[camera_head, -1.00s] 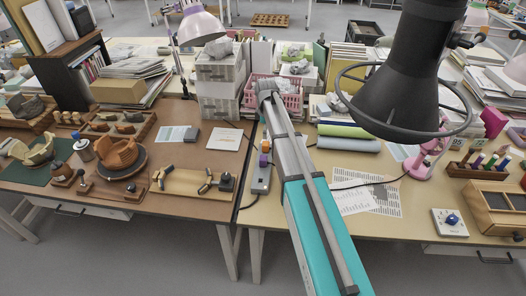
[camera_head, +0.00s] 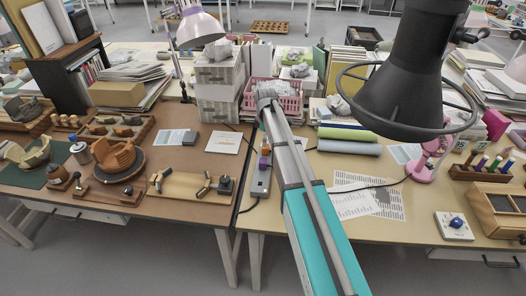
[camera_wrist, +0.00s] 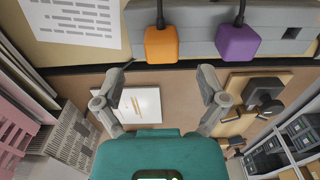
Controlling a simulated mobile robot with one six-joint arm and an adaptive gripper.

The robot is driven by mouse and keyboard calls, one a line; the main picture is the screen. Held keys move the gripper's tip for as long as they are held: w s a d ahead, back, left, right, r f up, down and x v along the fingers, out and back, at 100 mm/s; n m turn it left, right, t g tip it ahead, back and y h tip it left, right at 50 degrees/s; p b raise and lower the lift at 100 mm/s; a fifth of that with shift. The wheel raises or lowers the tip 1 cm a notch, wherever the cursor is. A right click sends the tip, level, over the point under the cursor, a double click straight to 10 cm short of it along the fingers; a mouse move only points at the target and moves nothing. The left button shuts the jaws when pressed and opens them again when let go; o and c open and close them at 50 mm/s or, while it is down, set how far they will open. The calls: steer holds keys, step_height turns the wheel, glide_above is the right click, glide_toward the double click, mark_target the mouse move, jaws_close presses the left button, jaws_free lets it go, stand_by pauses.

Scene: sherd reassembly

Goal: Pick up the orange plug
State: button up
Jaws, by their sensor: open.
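The orange plug (camera_wrist: 161,45) is a small block with a dark cord, at the grey power strip (camera_wrist: 190,22) in the upper middle of the wrist view. A purple plug (camera_wrist: 237,43) sits to its right, a gap apart. My gripper (camera_wrist: 163,72) is open and empty; its two fingers are spread wide, with the orange plug ahead of and between the fingertips in that view. No contact shows. In the head view the power strip (camera_head: 261,184) lies on the right-hand table just left of my arm, with the purple plug (camera_head: 262,162) on it. My gripper cannot be made out there.
A pink basket (camera_head: 275,92) and stacked grey boxes (camera_head: 218,75) stand behind the strip. A white card (camera_head: 225,142) lies on the brown table to the left. Printed sheets (camera_head: 365,200) lie right of my arm. A large black hood (camera_head: 410,80) hangs at upper right.

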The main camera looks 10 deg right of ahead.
steer(key=shift+f+b, duration=2.15)
steer(key=shift+f, duration=0.2)
steer(key=shift+c, duration=0.2)
steer(key=c, duration=1.2)
steer(key=shift+o, duration=0.2)
steer(key=shift+w+r, duration=0.1)
steer(key=shift+r, duration=0.05)
step_height(320, 180, up, 3)
steer(key=p, duration=0.3)
steer(key=shift+f, duration=0.2)
steer(key=s+d+r+p, duration=0.2)
steer(key=s+r+p, duration=0.8)
steer(key=s, duration=0.4)
steer(key=shift+d, duration=0.2)
steer(key=shift+w+d, duration=0.1)
